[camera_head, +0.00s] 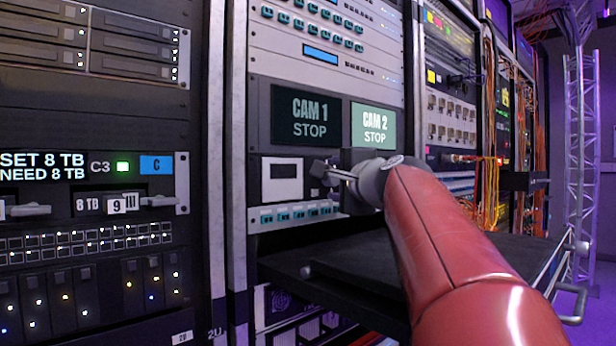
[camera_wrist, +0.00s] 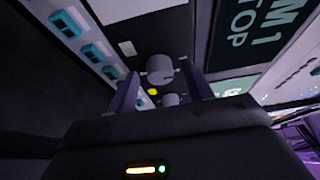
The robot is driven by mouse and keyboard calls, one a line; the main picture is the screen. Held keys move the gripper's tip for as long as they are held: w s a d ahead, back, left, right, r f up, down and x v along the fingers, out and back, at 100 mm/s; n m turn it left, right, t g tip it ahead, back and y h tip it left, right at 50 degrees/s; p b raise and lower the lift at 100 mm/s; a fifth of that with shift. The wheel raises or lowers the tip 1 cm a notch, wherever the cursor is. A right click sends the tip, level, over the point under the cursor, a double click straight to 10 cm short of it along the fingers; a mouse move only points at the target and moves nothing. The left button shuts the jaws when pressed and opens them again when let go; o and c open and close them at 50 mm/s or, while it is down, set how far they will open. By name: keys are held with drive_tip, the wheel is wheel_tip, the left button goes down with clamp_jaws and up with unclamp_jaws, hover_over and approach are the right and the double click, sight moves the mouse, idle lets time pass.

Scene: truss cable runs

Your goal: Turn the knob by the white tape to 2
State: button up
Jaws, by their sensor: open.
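In the wrist view a grey round knob (camera_wrist: 160,68) sits on a dark panel, with a small piece of white tape (camera_wrist: 127,48) beside it to the upper left. A second grey knob (camera_wrist: 170,99) is lower, partly hidden by my gripper's body, with yellow tape (camera_wrist: 152,91) by it. My gripper (camera_wrist: 160,72) is open, its fingers on either side of the first knob; I cannot tell whether they touch it. In the camera_head view my gripper (camera_head: 323,177) is at the panel below the CAM screens and hides the knobs. The knob's scale and setting are not readable.
A CAM 1 STOP screen (camera_head: 306,117) and a lit CAM 2 STOP screen (camera_head: 375,125) are above my gripper. A white square (camera_head: 282,183) is to its left, and a row of teal buttons (camera_head: 297,213) lies below. A dark shelf (camera_head: 350,262) juts out underneath.

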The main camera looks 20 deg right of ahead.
drive_tip(key=shift+c, duration=0.3)
drive_tip(key=c, duration=0.9)
drive_tip(key=shift+r+p, duration=0.15)
drive_tip(key=shift+p, duration=0.25)
drive_tip(key=shift+w+d+r+m+g+y+p, duration=0.1)
drive_tip(key=shift+m+g+y+p, duration=0.4)
drive_tip(key=shift+m, duration=1.45)
drive_tip(key=shift+d+r+m+g+y+p, duration=0.1)
drive_tip(key=shift+m+g+y, duration=0.5)
drive_tip(key=shift+m+g, duration=1)
drive_tip(key=shift+m+t, duration=0.4)
drive_tip(key=shift+m, duration=0.05)
